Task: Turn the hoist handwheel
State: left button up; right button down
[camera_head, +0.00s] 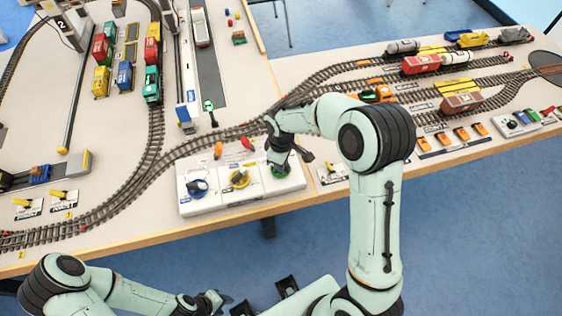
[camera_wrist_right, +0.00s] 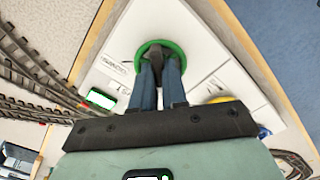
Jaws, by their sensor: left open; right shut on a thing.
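A white control panel (camera_head: 214,203) lies at the front edge of the table. It carries a blue handwheel (camera_head: 197,187), a yellow handwheel (camera_head: 239,178) and a green handwheel (camera_head: 281,170). I cannot read which one is labelled hoist. My right gripper (camera_head: 279,163) reaches down onto the green wheel and partly hides it. In the right wrist view its blue fingers (camera_wrist_right: 160,85) are shut on a dark grip inside the green ring (camera_wrist_right: 144,52). My left gripper (camera_head: 264,298) is open and empty, low over the floor in front of the table.
Coloured containers (camera_head: 102,65) and wagons stand on the table. Orange switches (camera_head: 461,134) line the right front edge. Blue floor is free in front.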

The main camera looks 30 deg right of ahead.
jog(key=c, duration=1.2)
grip_release()
jog(key=shift+o, duration=0.2)
notch_tip(320, 180, up, 14)
jog(key=p, duration=0.1)
jog(key=shift+f, duration=0.25)
